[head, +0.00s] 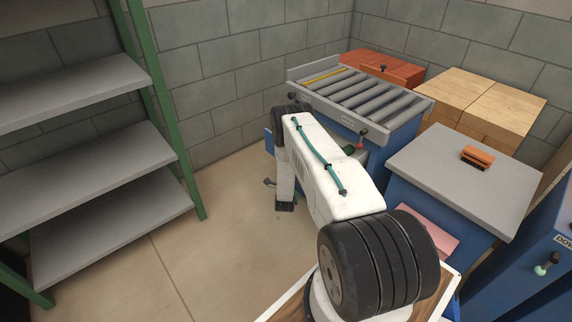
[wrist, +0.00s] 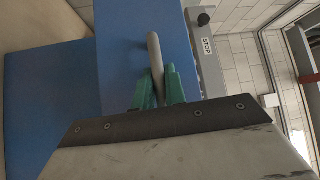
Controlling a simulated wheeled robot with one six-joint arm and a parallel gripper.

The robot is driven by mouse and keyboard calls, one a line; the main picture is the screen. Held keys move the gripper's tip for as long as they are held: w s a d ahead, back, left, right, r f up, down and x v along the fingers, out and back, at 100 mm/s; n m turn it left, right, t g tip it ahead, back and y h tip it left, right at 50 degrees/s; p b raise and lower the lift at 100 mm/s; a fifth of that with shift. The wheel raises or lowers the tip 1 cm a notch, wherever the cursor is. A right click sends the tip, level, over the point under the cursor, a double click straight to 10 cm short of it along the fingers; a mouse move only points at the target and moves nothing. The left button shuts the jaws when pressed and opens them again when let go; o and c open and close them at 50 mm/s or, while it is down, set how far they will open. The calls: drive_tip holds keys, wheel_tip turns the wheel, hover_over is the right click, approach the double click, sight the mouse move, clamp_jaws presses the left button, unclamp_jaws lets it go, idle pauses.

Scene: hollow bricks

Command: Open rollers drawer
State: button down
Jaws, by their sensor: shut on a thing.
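The roller unit (head: 300,72) stands against the back wall in the head view, with grey rollers on top and a blue body below. In the wrist view the green fingers of my gripper (wrist: 156,88) are closed around a pale grey bar handle (wrist: 153,45) in front of a blue face (wrist: 118,65). A second blue panel (wrist: 45,105) shows left of it. I cannot tell how far the drawer stands out. In the head view my white arm hides most of the unit's front, and the grip on the handle is not clearly seen there.
Grey shelves (head: 110,180) on a green frame stand at the left. A grey-topped blue cabinet (head: 430,160) with an orange-brown brush-like object (head: 478,157) stands at the right. Brick stacks (head: 388,66) and pale blocks (head: 490,100) are behind. Floor (head: 215,250) is clear between shelves and arm.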

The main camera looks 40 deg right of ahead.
drive_tip(key=c, duration=1.5)
unclamp_jaws()
drive_tip(key=shift+o, duration=0.2)
drive_tip(key=v, duration=0.8)
drive_tip(key=shift+d, duration=0.1)
